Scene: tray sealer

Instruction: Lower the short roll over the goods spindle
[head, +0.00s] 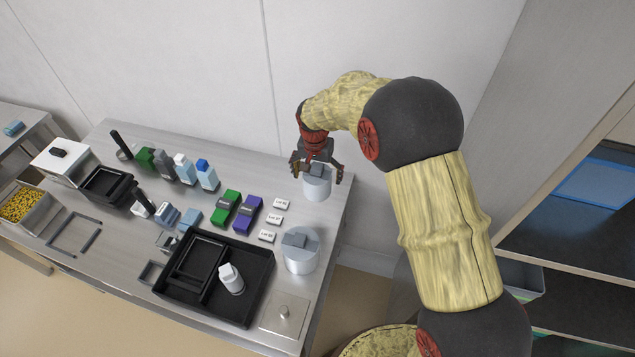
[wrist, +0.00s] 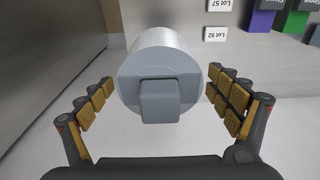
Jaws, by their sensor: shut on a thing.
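A light grey roll (head: 317,188) with a grey block on its end is between the fingers of my gripper (head: 317,172), over the back right corner of the steel table. A second, similar roll (head: 301,256) with a block on top stands at the table's right side. A square plate with a small metal peg (head: 284,311) lies at the front right corner; I cannot tell whether this is the goods spindle.
A black tray (head: 247,312) holding a smaller frame and a white bottle (head: 231,279) is left of the standing roll. Green (head: 226,208) and purple (head: 247,215) boxes and white lot cards (head: 274,219) lie behind it. A wall closes the back.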

